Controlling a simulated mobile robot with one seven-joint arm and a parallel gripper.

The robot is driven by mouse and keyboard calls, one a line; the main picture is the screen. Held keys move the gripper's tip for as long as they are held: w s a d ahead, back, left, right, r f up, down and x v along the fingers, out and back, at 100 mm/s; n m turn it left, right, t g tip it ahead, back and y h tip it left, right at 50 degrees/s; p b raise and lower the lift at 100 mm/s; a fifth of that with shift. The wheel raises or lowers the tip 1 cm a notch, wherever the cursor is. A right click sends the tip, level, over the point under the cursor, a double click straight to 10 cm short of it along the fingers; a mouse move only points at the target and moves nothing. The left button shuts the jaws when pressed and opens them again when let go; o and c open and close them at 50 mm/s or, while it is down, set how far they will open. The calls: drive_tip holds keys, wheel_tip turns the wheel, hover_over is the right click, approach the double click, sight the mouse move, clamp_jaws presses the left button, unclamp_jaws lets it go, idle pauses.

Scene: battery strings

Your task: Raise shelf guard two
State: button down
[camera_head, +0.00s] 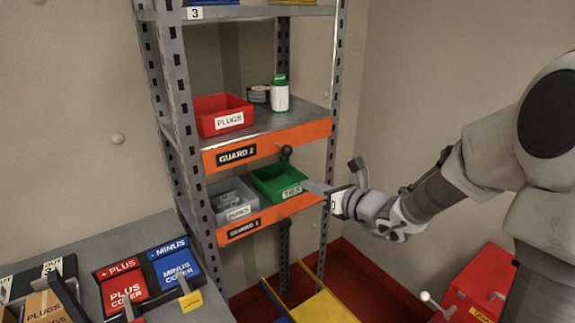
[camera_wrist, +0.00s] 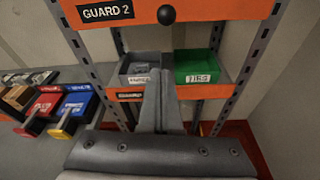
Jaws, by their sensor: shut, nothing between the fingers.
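Shelf guard two is an orange bar (camera_head: 265,145) labelled "GUARD 2", across the front edge of the middle shelf in the head view. It has a black round knob (camera_head: 286,152) near its middle. In the wrist view the guard (camera_wrist: 195,9) is at the top, with its knob (camera_wrist: 166,14) above my fingers. My gripper (camera_head: 306,185) is shut and empty, in front of the lower shelf and below guard two, apart from the knob. Its closed fingers (camera_wrist: 158,95) point toward the lower shelf in the wrist view.
A red PLUGS bin (camera_head: 222,114), a green-capped white bottle (camera_head: 280,95) and a dark roll stand on the shelf behind guard two. Below are grey and green bins (camera_head: 279,182) and guard one (camera_head: 262,220). A bench with covers (camera_head: 124,290) is left; a red box (camera_head: 478,290) is right.

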sight(282, 147)
drive_tip(key=shift+w+f, duration=0.1)
drive_tip(key=shift+w, duration=0.05)
drive_tip(key=w+a+r+p, duration=0.1)
drive_tip(key=w+a, duration=0.4)
drive_tip(key=w, duration=0.2)
drive_tip(key=shift+w+r+p, duration=0.35)
drive_tip(key=shift+w+r, duration=0.05)
idle(0.5)
wheel_tip(282, 147, up, 7)
drive_tip(key=p, duration=0.3)
drive_tip(key=shift+f, duration=0.15)
